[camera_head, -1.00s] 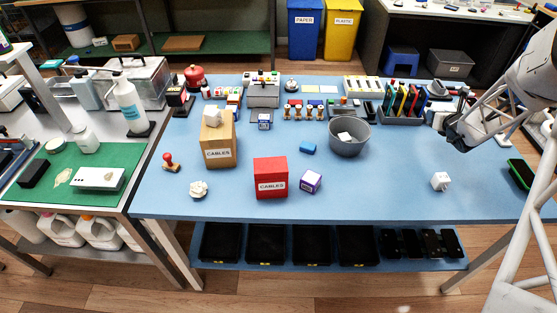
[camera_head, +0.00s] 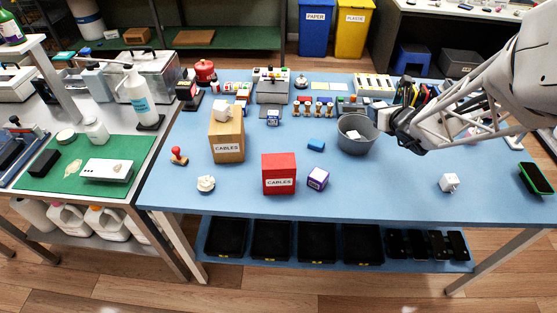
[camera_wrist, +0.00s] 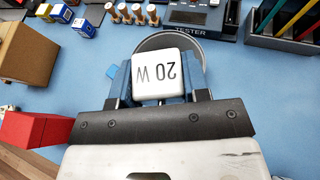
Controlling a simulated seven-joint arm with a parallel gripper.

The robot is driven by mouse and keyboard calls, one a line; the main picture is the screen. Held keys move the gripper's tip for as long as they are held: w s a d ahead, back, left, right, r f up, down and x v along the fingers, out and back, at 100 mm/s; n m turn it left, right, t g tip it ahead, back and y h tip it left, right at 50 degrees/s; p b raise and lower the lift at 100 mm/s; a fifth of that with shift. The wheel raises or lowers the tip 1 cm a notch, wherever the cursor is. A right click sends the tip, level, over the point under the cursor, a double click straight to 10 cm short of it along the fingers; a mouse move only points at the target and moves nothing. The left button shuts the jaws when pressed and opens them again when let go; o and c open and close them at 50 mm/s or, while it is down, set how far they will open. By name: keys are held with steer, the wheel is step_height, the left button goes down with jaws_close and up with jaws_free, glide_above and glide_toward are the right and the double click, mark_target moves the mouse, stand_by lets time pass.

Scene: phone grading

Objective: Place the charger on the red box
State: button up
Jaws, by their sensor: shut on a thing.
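The red box (camera_head: 279,174), labelled CABLES, stands near the table's front edge, left of centre; its near corner also shows at the left of the wrist view (camera_wrist: 35,130). A white charger (camera_wrist: 157,72) marked 20 W sits between the fingers of my gripper (camera_wrist: 157,92) in the wrist view. My gripper (camera_head: 395,122) is shut on it, right of and behind the red box, near the grey bowl (camera_head: 372,146). In the head view I cannot make out the held charger. Another white charger (camera_head: 449,183) lies on the table at the right.
The beige CABLES box (camera_head: 228,142) with a white item on top stands left of the red box. A purple box (camera_head: 317,179) is just right of the red box, and a blue block (camera_head: 316,144) lies behind it. The table's front right is mostly clear.

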steer(key=s+a+n+g+y, duration=0.1)
steer(key=s+a+n+y, duration=0.1)
steer(key=s+a, duration=0.9)
steer(key=s+a+n+g+y, duration=0.2)
steer(key=s+a+n+y, duration=0.1)
steer(key=s+a, duration=0.9)
steer(key=shift+s, duration=2.45)
steer(key=shift+f, duration=0.1)
glide_above(277, 159)
steer(key=shift+f, duration=0.75)
steer(key=shift+f, duration=1.75)
steer(key=shift+f, duration=0.15)
